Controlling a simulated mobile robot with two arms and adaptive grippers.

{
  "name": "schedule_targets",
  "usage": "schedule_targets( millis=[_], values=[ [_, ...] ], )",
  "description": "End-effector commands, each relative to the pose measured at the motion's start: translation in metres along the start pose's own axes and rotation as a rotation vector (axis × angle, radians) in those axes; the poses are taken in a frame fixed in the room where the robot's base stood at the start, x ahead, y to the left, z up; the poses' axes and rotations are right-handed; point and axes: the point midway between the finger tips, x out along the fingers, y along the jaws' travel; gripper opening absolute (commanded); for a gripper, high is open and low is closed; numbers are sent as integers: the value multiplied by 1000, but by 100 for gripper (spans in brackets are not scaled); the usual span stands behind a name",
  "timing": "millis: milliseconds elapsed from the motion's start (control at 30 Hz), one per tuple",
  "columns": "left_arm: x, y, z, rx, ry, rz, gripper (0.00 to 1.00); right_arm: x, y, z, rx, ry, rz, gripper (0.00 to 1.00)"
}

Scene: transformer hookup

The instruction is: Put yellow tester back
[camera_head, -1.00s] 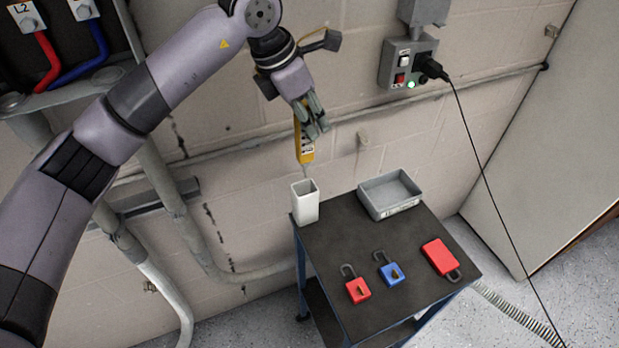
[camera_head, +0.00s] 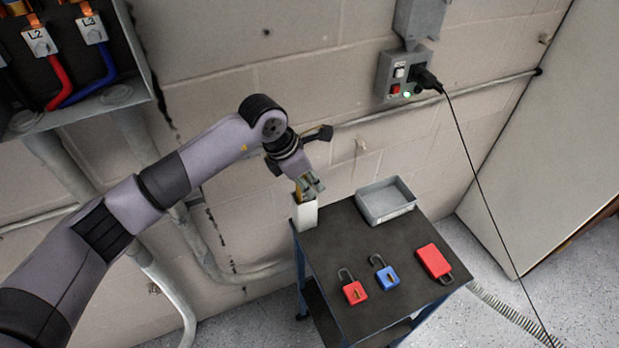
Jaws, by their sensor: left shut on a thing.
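The yellow tester (camera_head: 299,195) shows as a small strip between the fingers of my left gripper (camera_head: 311,189) and the white holder. My left gripper is shut on it, just above the holder's mouth. The white, open-topped holder (camera_head: 305,216) stands upright at the back left corner of the cart top. The tester's lower part is hidden and appears to be inside the holder. How deep it sits I cannot tell. My right gripper is not in view.
The dark cart top (camera_head: 347,245) holds a grey tray (camera_head: 387,203), a red padlock (camera_head: 354,291), a blue padlock (camera_head: 386,274) and a red padlock-like item (camera_head: 434,262). A wall socket box (camera_head: 401,75) has a black cable running down right. An open electrical box is upper left.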

Motion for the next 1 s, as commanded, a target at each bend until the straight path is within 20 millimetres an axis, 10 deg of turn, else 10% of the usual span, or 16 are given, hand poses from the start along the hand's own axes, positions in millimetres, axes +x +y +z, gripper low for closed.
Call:
schedule_targets(
  millis=[233,267,533,1000],
  values=[
    [4,0,-1,1,-1,0,0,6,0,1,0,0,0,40],
    [3,0,-1,0,0,0,22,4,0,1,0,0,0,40],
    [2,0,-1,0,0,-1,40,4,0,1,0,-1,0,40],
    [-8,1,0,1,-2,2,41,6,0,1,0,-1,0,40]
  ],
)
